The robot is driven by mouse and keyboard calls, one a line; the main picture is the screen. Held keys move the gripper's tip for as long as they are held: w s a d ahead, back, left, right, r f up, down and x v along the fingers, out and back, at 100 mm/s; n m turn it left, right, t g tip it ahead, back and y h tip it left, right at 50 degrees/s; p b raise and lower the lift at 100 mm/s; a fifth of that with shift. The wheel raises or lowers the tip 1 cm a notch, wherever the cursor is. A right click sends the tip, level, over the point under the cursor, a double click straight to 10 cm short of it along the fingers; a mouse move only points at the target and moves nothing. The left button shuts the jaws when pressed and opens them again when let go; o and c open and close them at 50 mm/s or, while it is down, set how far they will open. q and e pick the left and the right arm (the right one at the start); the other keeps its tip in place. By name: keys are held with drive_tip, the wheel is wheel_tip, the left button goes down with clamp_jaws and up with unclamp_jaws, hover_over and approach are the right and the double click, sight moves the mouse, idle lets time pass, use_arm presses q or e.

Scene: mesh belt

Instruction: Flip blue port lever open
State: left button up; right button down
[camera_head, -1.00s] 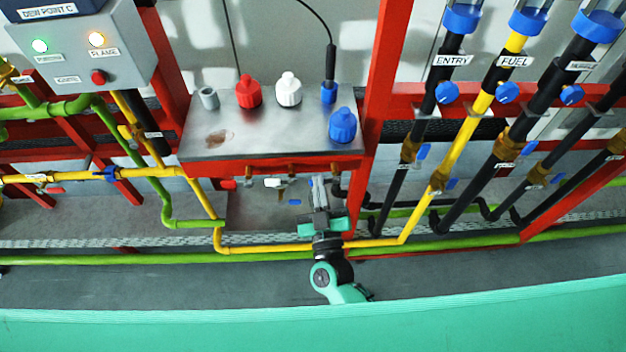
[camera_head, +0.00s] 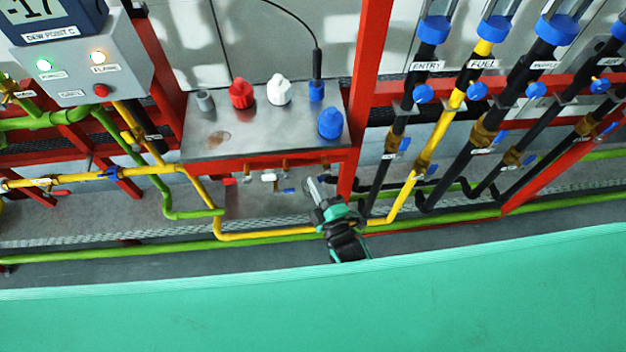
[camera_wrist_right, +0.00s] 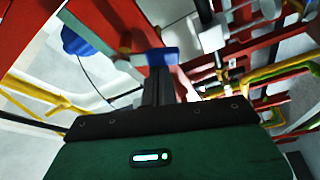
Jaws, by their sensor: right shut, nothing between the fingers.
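The blue port lever (camera_head: 288,190) is a small blue handle below the metal box, right of the white lever (camera_head: 268,177). In the right wrist view a blue handle (camera_wrist_right: 163,57) lies right at the fingertips, and I cannot tell whether they touch it. My right gripper (camera_head: 311,183) is shut and empty, reaching up below the box just right of the blue lever. Its dark fingers also show in the wrist view (camera_wrist_right: 158,78). My left gripper is not in view.
The metal box (camera_head: 215,150) carries red, white and blue caps (camera_head: 330,123). A red lever (camera_head: 229,181) is left of the white one. A red post (camera_head: 362,100) and a yellow pipe (camera_head: 270,235) are close to my right arm.

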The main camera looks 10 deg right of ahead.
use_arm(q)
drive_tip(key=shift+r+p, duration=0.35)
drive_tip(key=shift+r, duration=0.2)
use_arm(e)
drive_tip(key=n, duration=0.1)
drive_tip(key=d+n+g, duration=0.1)
drive_tip(key=n, duration=0.1)
drive_tip(key=shift+d+f, duration=0.1)
drive_tip(key=shift+f, duration=0.3)
drive_tip(key=shift+d, duration=0.15)
